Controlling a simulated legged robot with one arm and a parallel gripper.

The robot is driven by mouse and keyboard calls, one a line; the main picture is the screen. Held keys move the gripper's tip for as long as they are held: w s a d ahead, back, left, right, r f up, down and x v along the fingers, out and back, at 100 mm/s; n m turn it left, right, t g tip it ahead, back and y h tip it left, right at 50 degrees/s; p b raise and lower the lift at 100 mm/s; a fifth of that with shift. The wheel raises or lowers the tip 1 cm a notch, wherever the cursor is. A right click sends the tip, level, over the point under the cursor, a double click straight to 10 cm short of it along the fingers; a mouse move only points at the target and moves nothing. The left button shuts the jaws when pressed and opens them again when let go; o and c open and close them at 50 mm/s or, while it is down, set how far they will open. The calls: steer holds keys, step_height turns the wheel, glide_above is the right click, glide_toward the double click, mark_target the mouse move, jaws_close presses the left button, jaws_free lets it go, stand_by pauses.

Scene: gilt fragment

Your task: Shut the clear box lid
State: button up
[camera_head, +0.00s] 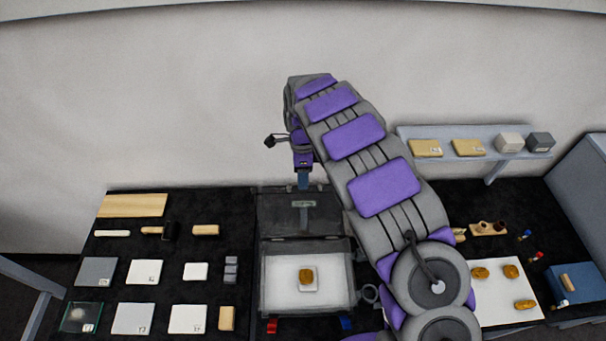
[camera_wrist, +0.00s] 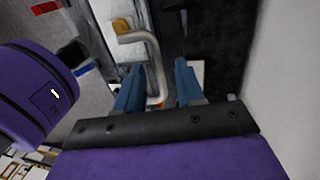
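The clear box (camera_head: 264,290) stands on the black table, with a gold fragment (camera_head: 306,274) on a white block inside. Its clear lid (camera_head: 275,212) is raised at the back of the box. My gripper (camera_head: 303,183) is at the raised lid, seen small and partly hidden by my wrist. In the wrist view my gripper (camera_wrist: 158,68) has its two blue fingers apart. A grey bent handle (camera_wrist: 152,50) shows between them, nearer the left finger. I cannot tell whether it touches a finger. The gold fragment also shows in the wrist view (camera_wrist: 121,25).
White and grey tiles (camera_head: 144,272) and tools lie left of the box. A white board (camera_head: 500,293) with gold pieces lies to the right, and a wall shelf (camera_head: 470,140) is behind it. Red (camera_head: 272,326) and blue (camera_head: 346,323) items sit before the box.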

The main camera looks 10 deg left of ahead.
steer(key=shift+f, duration=0.1)
steer(key=shift+d, duration=0.2)
steer(key=shift+c, duration=0.2)
steer(key=shift+d, duration=0.15)
steer(key=c, duration=0.3)
jaws_close()
stand_by(0.6)
